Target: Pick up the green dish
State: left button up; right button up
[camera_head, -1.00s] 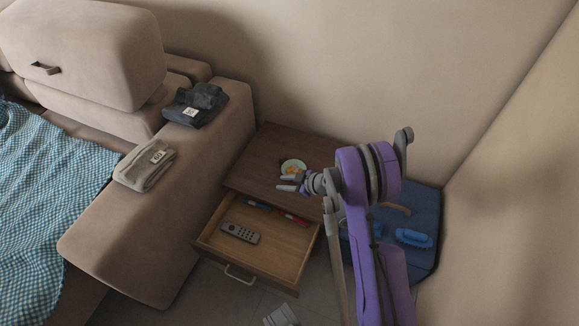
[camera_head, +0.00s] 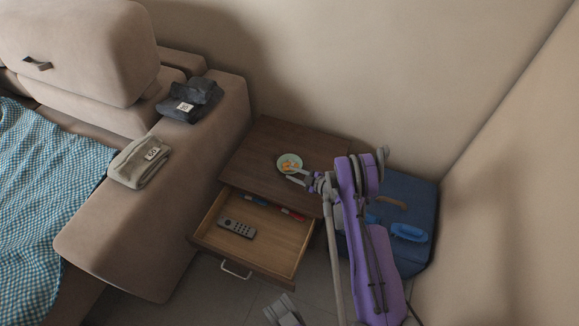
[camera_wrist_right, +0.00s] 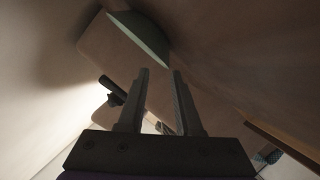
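The green dish (camera_head: 289,163) is small and round and sits on the dark brown top of the side table (camera_head: 262,150). It has orange and yellow bits in it. My right gripper (camera_head: 292,175) is at the dish's near right side, close to its rim. I cannot tell whether it touches. In the right wrist view the green dish (camera_wrist_right: 143,36) shows its side beyond the fingertips. The right gripper (camera_wrist_right: 161,75) has its two fingers apart with nothing between them.
The table's drawer (camera_head: 207,222) is pulled open and holds a remote (camera_head: 237,228) and markers. A blue container (camera_head: 418,259) with a blue brush (camera_head: 409,233) stands to the right. The sofa (camera_head: 130,245) with folded clothes is at left. Walls close off the back and right.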

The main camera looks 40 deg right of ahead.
aim_at(284, 171)
jog(key=x, duration=0.5)
jog(key=shift+w+b, duration=0.15)
jog(key=shift+b, duration=0.25)
jog(key=shift+c, duration=0.3)
grip_shut()
jog(key=shift+a, duration=0.1)
dwell(0.5)
